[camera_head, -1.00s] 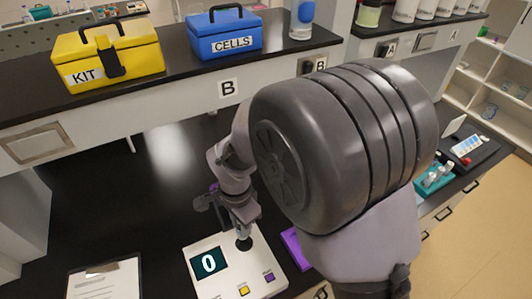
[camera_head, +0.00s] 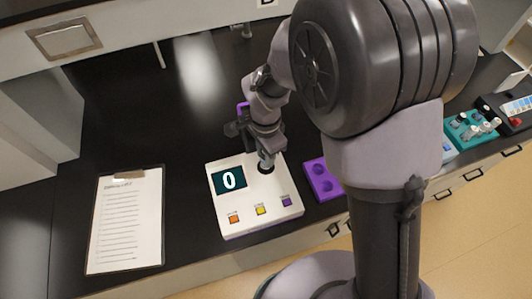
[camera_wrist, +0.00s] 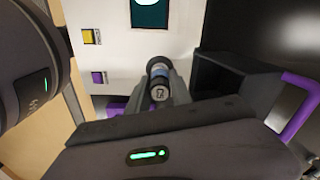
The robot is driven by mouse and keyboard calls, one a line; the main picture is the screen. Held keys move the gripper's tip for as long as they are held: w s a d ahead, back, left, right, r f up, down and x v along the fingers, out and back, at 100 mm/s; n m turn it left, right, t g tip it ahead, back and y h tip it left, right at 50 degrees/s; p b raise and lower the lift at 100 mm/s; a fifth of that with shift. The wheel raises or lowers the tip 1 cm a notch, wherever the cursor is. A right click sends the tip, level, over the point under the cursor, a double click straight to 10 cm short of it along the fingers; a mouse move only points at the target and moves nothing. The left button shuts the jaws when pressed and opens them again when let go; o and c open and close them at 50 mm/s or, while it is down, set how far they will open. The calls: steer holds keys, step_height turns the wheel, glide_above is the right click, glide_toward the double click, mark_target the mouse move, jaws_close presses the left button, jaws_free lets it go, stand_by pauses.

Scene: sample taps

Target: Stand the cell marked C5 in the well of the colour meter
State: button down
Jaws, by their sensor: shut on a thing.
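The colour meter (camera_head: 250,213) is a white box with a dark display reading 0 and orange, yellow and purple buttons. Its dark round well (camera_head: 266,168) is near the back right of the top. My gripper (camera_head: 266,152) is right above the well. In the wrist view my gripper (camera_wrist: 160,92) is shut on a small cell (camera_wrist: 159,75) with a dark cap and a pale marked label; the mark is too small to read surely. The cell points towards the meter's top, and its lower end is hidden, so I cannot tell how far it is in the well.
A purple holder (camera_head: 322,187) with round holes stands right of the meter. A clipboard (camera_head: 127,215) lies to the left. A teal rack (camera_head: 468,135) with vials is at the far right.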

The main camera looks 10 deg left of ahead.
steer(key=shift+f+b, duration=0.7)
steer(key=shift+f, duration=0.05)
steer(key=shift+f+b, duration=0.8)
steer(key=shift+r, duration=0.1)
steer(key=c, duration=1.1)
jaws_free()
steer(key=shift+o, duration=0.2)
steer(key=o, duration=0.6)
